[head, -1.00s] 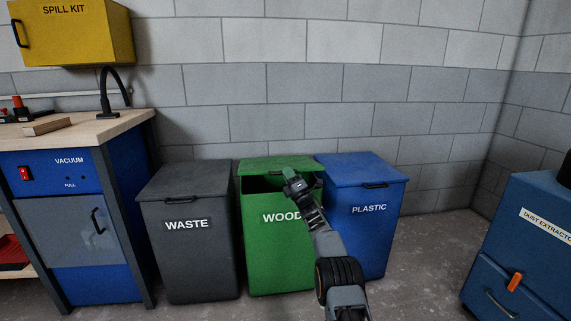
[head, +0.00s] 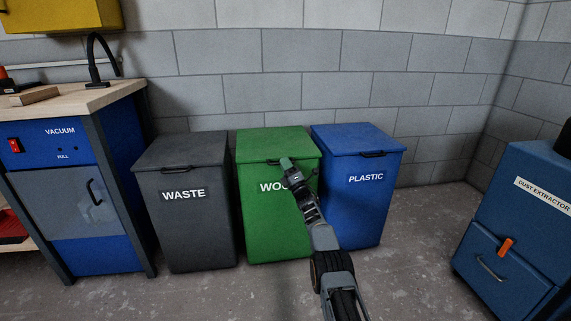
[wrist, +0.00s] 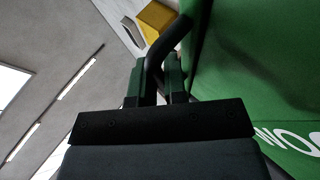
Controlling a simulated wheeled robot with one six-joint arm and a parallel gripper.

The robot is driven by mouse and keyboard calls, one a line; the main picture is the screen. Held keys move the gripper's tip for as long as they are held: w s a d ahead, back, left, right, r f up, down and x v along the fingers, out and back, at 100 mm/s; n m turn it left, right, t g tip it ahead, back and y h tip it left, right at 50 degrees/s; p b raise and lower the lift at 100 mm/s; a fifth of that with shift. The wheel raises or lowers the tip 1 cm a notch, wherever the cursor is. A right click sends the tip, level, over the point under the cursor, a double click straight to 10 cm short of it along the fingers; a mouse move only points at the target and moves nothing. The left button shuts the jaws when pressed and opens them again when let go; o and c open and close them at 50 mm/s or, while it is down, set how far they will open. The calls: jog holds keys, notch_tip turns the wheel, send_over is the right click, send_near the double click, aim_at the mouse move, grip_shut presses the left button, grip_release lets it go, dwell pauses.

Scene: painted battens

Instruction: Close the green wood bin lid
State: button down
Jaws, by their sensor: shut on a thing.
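The green wood bin (head: 262,225) stands between the waste and plastic bins. Its lid (head: 277,142) lies down flat on the bin's rim in the head view, with no dark gap showing. My gripper (head: 286,165) is at the front edge of the lid, over part of the WOOD label. In the wrist view my gripper (wrist: 158,82) is shut on the dark bar handle (wrist: 165,45), which passes between the fingers. The green bin front (wrist: 255,65) fills the right side of that view.
The dark grey waste bin (head: 184,215) stands close on the left and the blue plastic bin (head: 357,185) close on the right, both lidded. A blue dust extractor (head: 515,235) stands at the far right. Open concrete floor (head: 415,240) lies between it and the bins.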

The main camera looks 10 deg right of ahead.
jog(key=shift+d+f, duration=0.1)
jog(key=shift+f, duration=0.3)
jog(key=c, duration=1.4)
grip_release()
jog(key=shift+w, duration=0.1)
jog(key=shift+o, duration=1.1)
jog(key=shift+r, duration=0.1)
jog(key=shift+p, duration=0.6)
jog(key=p+v, duration=0.7)
jog(key=v, duration=0.7)
jog(key=shift+r, duration=0.1)
